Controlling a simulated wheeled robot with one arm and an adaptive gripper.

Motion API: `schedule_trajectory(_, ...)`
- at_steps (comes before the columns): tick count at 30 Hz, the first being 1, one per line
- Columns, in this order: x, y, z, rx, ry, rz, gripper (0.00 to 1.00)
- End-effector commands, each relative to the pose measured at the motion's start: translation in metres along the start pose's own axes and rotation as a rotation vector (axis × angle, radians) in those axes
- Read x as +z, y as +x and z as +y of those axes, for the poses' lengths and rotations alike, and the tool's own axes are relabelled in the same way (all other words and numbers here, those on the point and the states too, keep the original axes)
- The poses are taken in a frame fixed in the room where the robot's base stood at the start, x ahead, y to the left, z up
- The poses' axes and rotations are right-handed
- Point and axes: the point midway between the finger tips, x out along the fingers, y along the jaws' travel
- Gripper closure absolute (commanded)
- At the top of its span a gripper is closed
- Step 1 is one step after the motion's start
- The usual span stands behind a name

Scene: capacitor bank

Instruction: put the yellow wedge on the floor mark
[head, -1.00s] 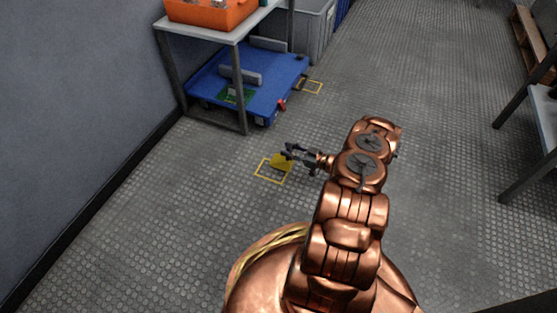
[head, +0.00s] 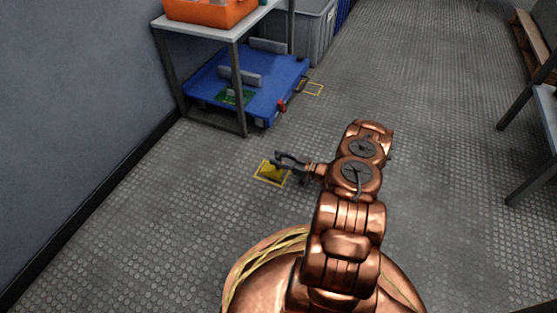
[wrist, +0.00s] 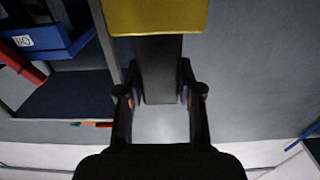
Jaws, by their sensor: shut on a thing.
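The yellow wedge (head: 269,168) is over the near floor mark (head: 267,182), a yellow square outline, in the head view. It covers much of the inside of the outline; I cannot tell whether its base touches the floor. My gripper (head: 280,160) reaches in from the right and is shut on the wedge. In the wrist view the wedge's yellow face (wrist: 158,15) fills the top middle. A dark grey upright part (wrist: 160,70) shows between my fingers, seemingly the part they hold.
A blue wheeled cart (head: 265,95) stands under a grey table (head: 207,30) bearing an orange box (head: 210,10). A second yellow outline (head: 311,89) lies by the cart. A grey bin (head: 312,35) stands behind. The floor around the near mark is clear.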

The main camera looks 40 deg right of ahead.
Motion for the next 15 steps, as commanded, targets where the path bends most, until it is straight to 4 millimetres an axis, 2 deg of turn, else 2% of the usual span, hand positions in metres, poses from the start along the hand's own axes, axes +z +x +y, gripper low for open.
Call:
schedule_trajectory(6,0.0013,0.0001,0.0004,0.000,-0.001,0.001,1.00)
schedule_trajectory(7,0.0020,0.0001,0.0005,0.000,-0.001,0.001,0.63)
schedule_trajectory(14,0.0024,0.0000,0.0003,0.000,0.000,0.000,0.39)
schedule_trajectory(15,0.0025,0.0000,0.0002,0.000,0.000,0.000,0.39)
